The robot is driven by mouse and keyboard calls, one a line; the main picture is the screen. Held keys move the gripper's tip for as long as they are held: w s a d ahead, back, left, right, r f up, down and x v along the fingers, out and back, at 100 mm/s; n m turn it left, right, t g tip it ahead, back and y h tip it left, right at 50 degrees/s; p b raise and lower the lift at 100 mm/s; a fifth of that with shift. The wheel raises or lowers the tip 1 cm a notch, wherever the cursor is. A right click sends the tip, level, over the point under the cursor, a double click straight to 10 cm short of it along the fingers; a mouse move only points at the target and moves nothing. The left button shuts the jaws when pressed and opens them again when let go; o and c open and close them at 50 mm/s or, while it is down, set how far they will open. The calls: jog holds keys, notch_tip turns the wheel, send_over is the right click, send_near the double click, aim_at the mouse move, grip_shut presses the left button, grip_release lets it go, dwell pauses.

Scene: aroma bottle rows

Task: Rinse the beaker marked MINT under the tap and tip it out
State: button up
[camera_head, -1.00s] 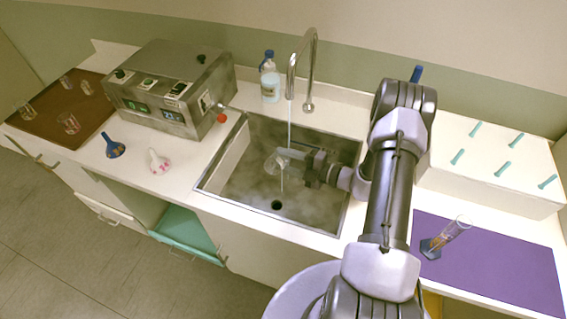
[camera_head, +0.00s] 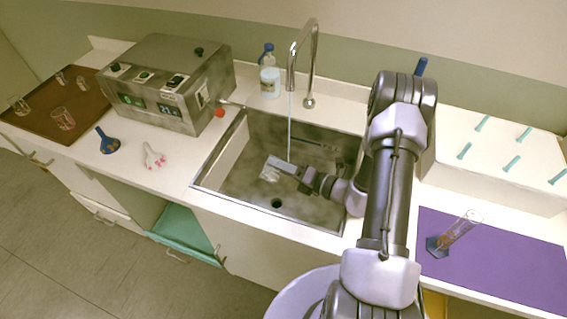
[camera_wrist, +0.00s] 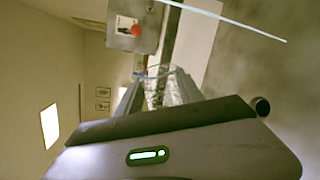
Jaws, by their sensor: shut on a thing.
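My gripper (camera_head: 281,167) is low inside the sink (camera_head: 250,185), shut on a clear glass beaker (camera_head: 269,174). In the wrist view the beaker (camera_wrist: 168,82) sits between the two fingers and looks tilted. No marking on it is readable, so I cannot tell whether it says MINT. The tap (camera_head: 313,62) stands behind the sink and a thin stream of water (camera_head: 290,125) falls from it. The stream comes down close to the fingers; I cannot tell whether it meets the beaker. In the wrist view the stream (camera_wrist: 235,20) passes apart from the beaker.
A grey control box (camera_head: 170,85) with a red knob stands left of the sink. Several glasses are on a brown tray (camera_head: 40,115).

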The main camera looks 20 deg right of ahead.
aim_at(269, 175)
jog(key=n+b, duration=0.2)
jog(key=n, duration=0.1)
jog(key=shift+s+a+r+n+t+h+b, duration=0.25)
jog(key=shift+a+r+n+t+h+b, duration=0.05)
jog(key=shift+a+r+n+t+b, duration=0.1)
jog(key=shift+s+r+n+b, duration=0.1)
jog(key=shift+r+n+b, duration=0.15)
jog(key=shift+n, duration=0.25)
jog(key=shift+r, duration=0.2)
jog(key=shift+a+n, duration=0.15)
jog(key=shift+n, duration=0.15)
jog(key=shift+s+a+f+n+b, duration=0.15)
jog(key=shift+s+a+n+b, duration=0.2)
jog(key=shift+b, duration=0.4)
jog(key=s+a+n+b, duration=0.1)
jog(key=n+b, duration=0.1)
jog(key=shift+a+b, duration=0.15)
jog(key=shift+b, duration=0.15)
jog(key=shift+s+a+r+n+t+b, duration=0.4)
jog(key=shift+a+n+b, duration=0.15)
jog(key=shift+n+b, duration=0.45)
jog(key=shift+s+a+r+n+b, duration=0.15)
jog(key=shift+a+r+n+b, duration=0.15)
jog(key=shift+b, duration=0.15)
